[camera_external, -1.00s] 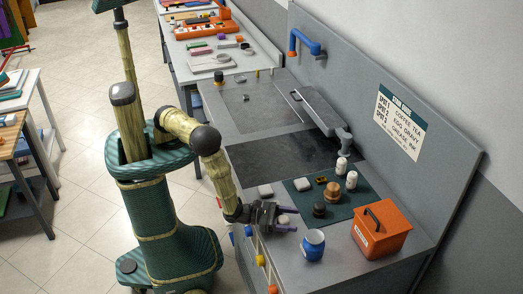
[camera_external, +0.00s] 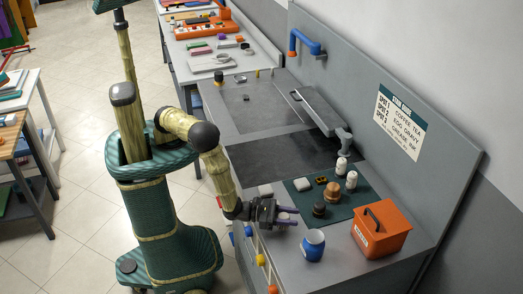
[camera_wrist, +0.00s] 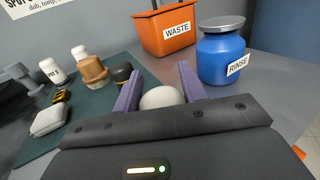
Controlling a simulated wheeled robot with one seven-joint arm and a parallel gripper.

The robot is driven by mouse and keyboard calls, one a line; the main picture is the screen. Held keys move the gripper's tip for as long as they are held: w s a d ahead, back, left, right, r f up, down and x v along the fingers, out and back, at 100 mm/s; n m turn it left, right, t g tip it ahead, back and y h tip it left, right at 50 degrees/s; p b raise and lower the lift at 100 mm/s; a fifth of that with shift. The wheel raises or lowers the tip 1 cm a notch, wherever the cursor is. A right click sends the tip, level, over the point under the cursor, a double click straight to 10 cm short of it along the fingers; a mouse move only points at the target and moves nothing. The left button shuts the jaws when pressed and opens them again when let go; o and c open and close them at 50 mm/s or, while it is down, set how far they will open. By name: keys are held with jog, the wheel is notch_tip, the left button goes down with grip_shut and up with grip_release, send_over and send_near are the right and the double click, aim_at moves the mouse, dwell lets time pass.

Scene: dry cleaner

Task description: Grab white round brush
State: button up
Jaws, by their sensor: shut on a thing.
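The white round brush (camera_wrist: 162,97) shows in the wrist view as a smooth, pale, rounded shape between two purple fingers. My gripper (camera_wrist: 160,88) is shut on it, with a finger at each side. Its lower part is hidden behind the gripper body. In the outside view, my gripper (camera_external: 290,216) is low at the front edge of the grey counter, left of the blue rinse jar. The brush can hardly be made out there. I cannot tell whether it still touches the counter.
The blue rinse jar (camera_external: 313,245) stands close right of my gripper, with the orange waste box (camera_external: 381,231) beyond. A green mat (camera_external: 336,213) holds white bottles (camera_external: 351,181), a brown-handled brush (camera_external: 332,192), a dark brush (camera_external: 319,209) and a pale block (camera_external: 302,184).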

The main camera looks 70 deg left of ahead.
notch_tip(320, 180, up, 9)
jog(key=shift+f+b, duration=0.2)
jog(key=shift+b, duration=0.5)
